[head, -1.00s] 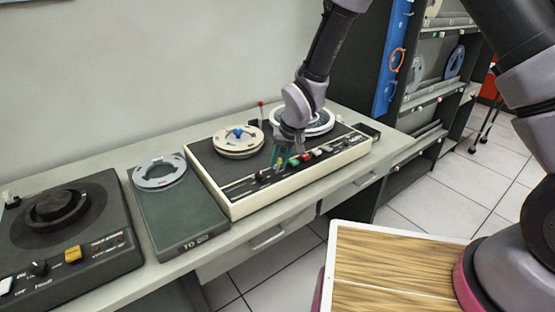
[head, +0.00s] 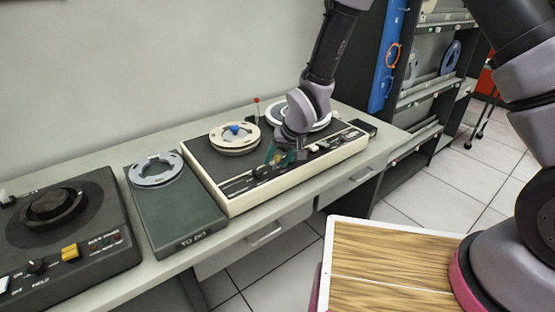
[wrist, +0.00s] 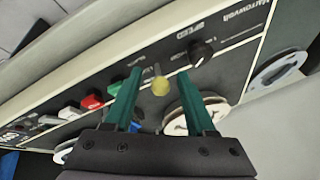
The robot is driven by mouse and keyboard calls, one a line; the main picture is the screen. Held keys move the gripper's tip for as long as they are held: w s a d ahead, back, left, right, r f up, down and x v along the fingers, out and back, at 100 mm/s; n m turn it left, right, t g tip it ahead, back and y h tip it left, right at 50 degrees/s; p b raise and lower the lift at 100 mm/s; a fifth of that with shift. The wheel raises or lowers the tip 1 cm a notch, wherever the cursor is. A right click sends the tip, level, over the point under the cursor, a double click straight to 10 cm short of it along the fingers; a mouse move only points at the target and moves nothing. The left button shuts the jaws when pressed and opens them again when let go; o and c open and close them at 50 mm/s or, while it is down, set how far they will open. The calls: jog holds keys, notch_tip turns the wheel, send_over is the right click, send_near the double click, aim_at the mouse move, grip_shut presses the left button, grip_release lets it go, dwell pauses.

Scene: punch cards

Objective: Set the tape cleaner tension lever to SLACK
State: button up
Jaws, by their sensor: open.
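A cream-sided tape machine (head: 300,180) with a dark top stands on the bench in the head view. In the wrist view a small lever with a yellow ball tip (wrist: 160,86) rises from its control strip. No readable SLACK mark shows beside it. My gripper (wrist: 159,74) is open, with its green fingers on either side of the yellow tip and visible gaps to both. In the head view my gripper (head: 272,156) is low over the front strip and hides part of the controls.
A black knob (wrist: 200,53) near the word SPEED sits right of the lever. Red (wrist: 91,102) and green (wrist: 115,88) buttons lie left. A thin red-tipped post (head: 257,101) and reels (head: 235,138) stand behind. A dark machine (head: 110,215) is at left.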

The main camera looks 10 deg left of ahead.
jog(key=v, duration=1.1)
jog(key=shift+d, duration=0.1)
jog(key=w+d+r+m+t+h, duration=0.1)
jog(key=w+d+r+m+t, duration=0.25)
jog(key=d+r, duration=1.65)
jog(key=s+d+r+m, duration=0.2)
jog(key=s+d+r, duration=0.2)
jog(key=s+d, duration=0.2)
jog(key=s+d+r+m+t+h, duration=0.1)
jog(key=s+d+r, duration=0.4)
jog(key=d, duration=0.5)
jog(key=shift+s+r+m, duration=0.3)
jog(key=shift+s+m, duration=0.1)
jog(key=shift+m, duration=0.45)
